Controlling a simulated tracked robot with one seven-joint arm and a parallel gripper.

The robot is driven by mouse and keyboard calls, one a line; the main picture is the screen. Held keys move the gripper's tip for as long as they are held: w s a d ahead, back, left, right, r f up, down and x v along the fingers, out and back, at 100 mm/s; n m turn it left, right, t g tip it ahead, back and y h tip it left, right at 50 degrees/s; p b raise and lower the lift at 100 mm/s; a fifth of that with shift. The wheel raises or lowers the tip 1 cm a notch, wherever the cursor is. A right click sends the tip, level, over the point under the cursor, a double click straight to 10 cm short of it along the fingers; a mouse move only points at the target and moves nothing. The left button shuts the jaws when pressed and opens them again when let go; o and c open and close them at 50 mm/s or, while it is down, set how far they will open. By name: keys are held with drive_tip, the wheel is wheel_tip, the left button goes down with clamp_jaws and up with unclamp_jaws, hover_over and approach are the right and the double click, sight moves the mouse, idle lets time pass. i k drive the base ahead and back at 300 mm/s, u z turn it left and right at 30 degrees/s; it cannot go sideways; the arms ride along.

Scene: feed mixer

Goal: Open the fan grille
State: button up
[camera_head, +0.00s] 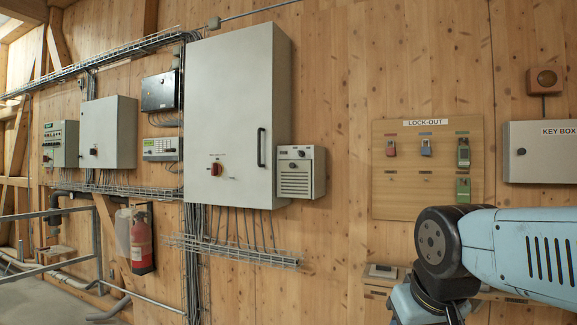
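A small pale grey box on the wooden wall, right beside the large cabinet, has a slotted grille (295,184) on its lower front. Small round knobs or lamps show above the slots. The slotted front looks closed, and I cannot tell how it is hinged or latched. No other fan grille can be made out. My blue arm with its black joint reaches in from the lower right, well apart from the box. My gripper is not in view.
The large grey cabinet (235,110) has a black handle and a red switch. A cable tray (232,250) runs below it. A lock-out board (400,195) with padlocks and a key box (540,152) hang at right. A railing (50,240) and fire extinguisher (141,243) stand at left.

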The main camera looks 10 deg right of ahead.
sight(295, 176)
drive_tip(key=z, duration=0.05)
drive_tip(key=i, duration=1.75)
drive_tip(key=u, duration=0.65)
drive_tip(key=k, duration=0.75)
drive_tip(key=u, duration=0.25)
drive_tip(key=i, duration=0.75)
drive_tip(key=z, duration=0.1)
